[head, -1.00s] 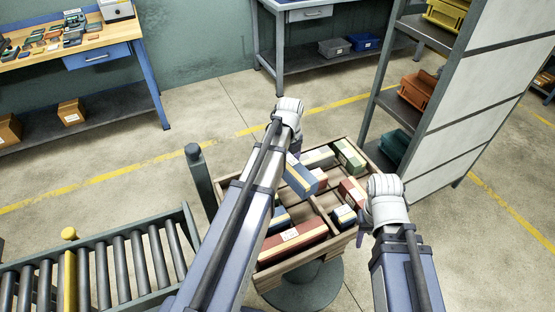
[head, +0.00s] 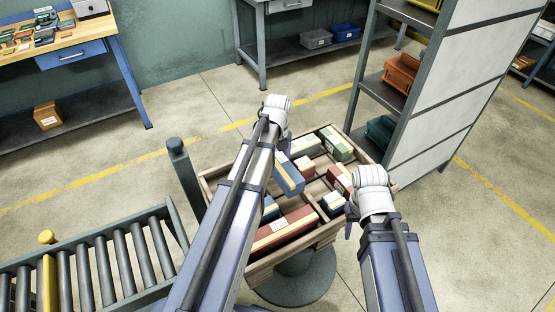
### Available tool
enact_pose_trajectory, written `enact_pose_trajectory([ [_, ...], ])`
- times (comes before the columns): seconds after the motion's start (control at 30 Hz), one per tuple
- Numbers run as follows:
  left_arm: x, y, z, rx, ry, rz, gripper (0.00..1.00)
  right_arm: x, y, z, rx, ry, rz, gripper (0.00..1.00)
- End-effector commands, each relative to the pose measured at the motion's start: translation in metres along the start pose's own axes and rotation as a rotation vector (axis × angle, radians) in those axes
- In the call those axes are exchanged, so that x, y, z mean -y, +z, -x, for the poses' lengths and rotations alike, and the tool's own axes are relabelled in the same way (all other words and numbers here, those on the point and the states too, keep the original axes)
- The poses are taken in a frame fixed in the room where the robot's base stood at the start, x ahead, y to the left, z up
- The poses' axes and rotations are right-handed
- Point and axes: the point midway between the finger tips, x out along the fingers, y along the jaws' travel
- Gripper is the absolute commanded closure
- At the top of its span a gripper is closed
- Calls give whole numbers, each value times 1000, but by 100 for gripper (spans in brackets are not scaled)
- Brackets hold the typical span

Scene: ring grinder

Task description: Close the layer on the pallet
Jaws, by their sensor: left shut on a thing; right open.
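The pallet (head: 214,188) is a shallow wooden tray with several boxes in it. My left gripper (head: 284,146) reaches over its far left part. It is shut on a blue box with a cream band (head: 289,178), which sits at an angle to the others; whether it touches the tray floor cannot be told. A small red box (head: 305,164), a cream-topped box (head: 304,147) and a green box (head: 338,146) lie beyond it. A long red box (head: 285,230) lies along the near side. My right gripper (head: 350,220) is open at the pallet's right edge, its fingers partly hidden.
The pallet stands on a round grey pedestal (head: 298,284). A grey post (head: 184,172) stands at its left, beside a roller conveyor (head: 97,262). A shelf rack with bins (head: 401,75) stands close behind right. Open floor lies behind the pallet.

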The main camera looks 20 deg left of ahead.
Motion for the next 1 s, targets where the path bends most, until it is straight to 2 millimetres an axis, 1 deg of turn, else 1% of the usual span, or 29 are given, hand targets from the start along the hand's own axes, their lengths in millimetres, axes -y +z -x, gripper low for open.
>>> enact_pose_trajectory([
  [0.03, 0, 0, -16, 0, 0, 0, 100, 2, -1, -16, 0, 0, 0, 50],
  [0.3, 0, 0, -58, 0, 0, 1, 100, 6, -3, -57, 0, 0, 1, 50],
  [0.43, 0, 0, -73, 0, 0, 1, 100, 7, -4, -72, 0, 0, 1, 50],
  [0.6, 0, 0, -81, 0, 0, 1, 100, 8, -5, -80, 0, 0, 1, 50],
  [1.0, 0, 0, -80, 0, 0, 1, 100, 8, -5, -79, 0, 0, 1, 50],
])
